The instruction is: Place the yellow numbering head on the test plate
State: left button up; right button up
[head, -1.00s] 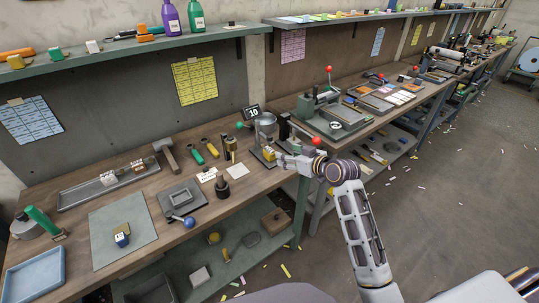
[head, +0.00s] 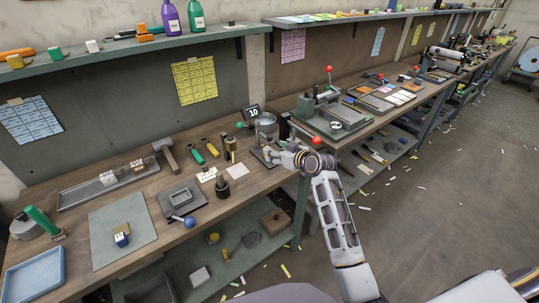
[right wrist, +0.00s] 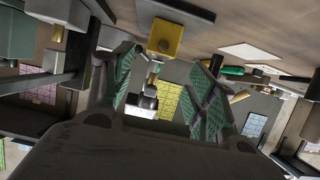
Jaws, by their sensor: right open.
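The yellow numbering head (right wrist: 165,38) shows in the right wrist view, upper middle, as a yellow block against a dark plate-like base (right wrist: 148,14), which may be the test plate. It lies ahead of my right gripper (right wrist: 165,92), whose two green-padded fingers stand apart with nothing clasped between them. In the head view my right gripper (head: 271,154) is at the small press-like stand near the bench's right end. It largely hides the yellow head there. My left gripper is not in view.
A red-knobbed lever (head: 315,140) rises just right of the gripper.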

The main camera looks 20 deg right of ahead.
jog(key=shift+w+a+f, duration=0.1)
jog(key=shift+w, duration=0.15)
jog(key=shift+w, duration=0.1)
jog(key=shift+x, duration=2.5)
jog(key=shift+f, duration=0.15)
jog(key=c, duration=1.2)
